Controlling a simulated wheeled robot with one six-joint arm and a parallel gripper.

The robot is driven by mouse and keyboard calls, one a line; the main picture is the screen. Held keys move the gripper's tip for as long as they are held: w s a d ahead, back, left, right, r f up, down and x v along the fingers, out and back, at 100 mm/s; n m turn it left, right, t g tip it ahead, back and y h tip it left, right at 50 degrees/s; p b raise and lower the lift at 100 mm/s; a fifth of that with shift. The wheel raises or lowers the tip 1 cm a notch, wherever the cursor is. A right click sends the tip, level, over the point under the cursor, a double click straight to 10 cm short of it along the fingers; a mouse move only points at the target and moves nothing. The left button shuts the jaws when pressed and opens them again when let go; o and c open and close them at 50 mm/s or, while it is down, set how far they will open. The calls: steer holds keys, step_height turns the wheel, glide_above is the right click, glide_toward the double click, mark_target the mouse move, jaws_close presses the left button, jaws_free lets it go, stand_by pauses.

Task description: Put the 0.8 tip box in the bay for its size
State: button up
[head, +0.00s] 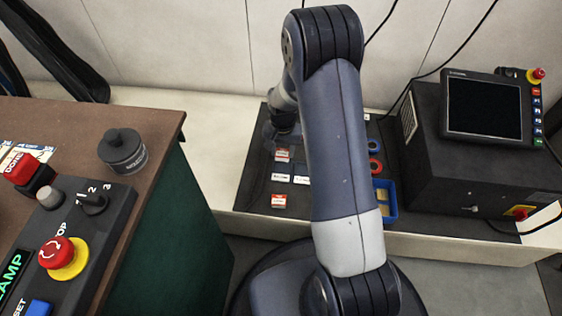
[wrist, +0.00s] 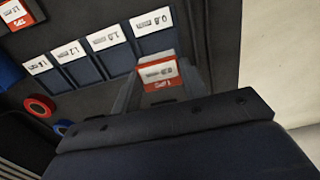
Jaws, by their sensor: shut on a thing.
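My gripper (wrist: 158,88) is shut on a small red and white tip box (wrist: 160,70). Its printed size is too small to read surely. In the wrist view the box is just below the bay labelled 0.8 (wrist: 155,45), close to its near edge; I cannot tell its height above the panel. The 0.8 label (wrist: 152,21) ends the row at the right, beside the 1.0 and 1.2 labels. In the head view the box (head: 282,155) shows left of my arm, which hides much of the panel.
Another tip box (wrist: 17,12) lies top left in the wrist view; one (head: 279,201) sits near the panel's front in the head view. Red (head: 375,166) and blue (head: 374,146) rolls and a blue tray (head: 388,210) lie right of my arm. A dark machine (head: 455,165) stands right.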

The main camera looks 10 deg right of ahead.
mark_target(282, 168)
steer(key=shift+f+b, duration=0.9)
steer(key=shift+f, duration=1.9)
steer(key=shift+f, duration=0.15)
steer(key=o, duration=1)
step_height(282, 168, up, 12)
steer(key=p, duration=0.4)
